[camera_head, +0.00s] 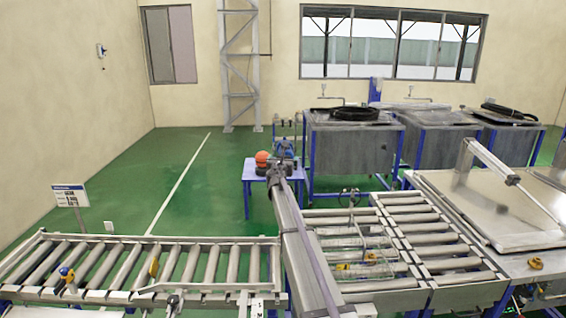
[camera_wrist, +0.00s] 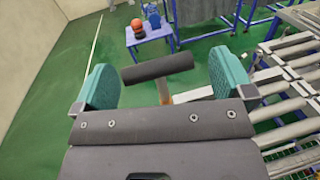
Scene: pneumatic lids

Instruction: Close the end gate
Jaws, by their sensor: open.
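In the wrist view my gripper (camera_wrist: 165,84) is open, with teal pads far apart. A black cylindrical bar (camera_wrist: 158,68) on a short brown-orange stem shows between the pads, clear of the left pad. It looks like a handle; I cannot tell whether it belongs to the end gate, or how far ahead of the pads it lies. A pale metal bar (camera_wrist: 268,76) runs from behind the right pad towards the rollers. No end gate is clearly recognisable in the head view, and the teal pads do not show there.
A roller conveyor (camera_head: 140,297) lies at left and rollers (camera_head: 425,217) at right. A long grey beam (camera_head: 305,245) rises between them. Behind are a blue table (camera_head: 251,173) and metal tanks (camera_head: 350,150). A flat metal lid (camera_head: 490,205) is at right. Green floor is clear at left.

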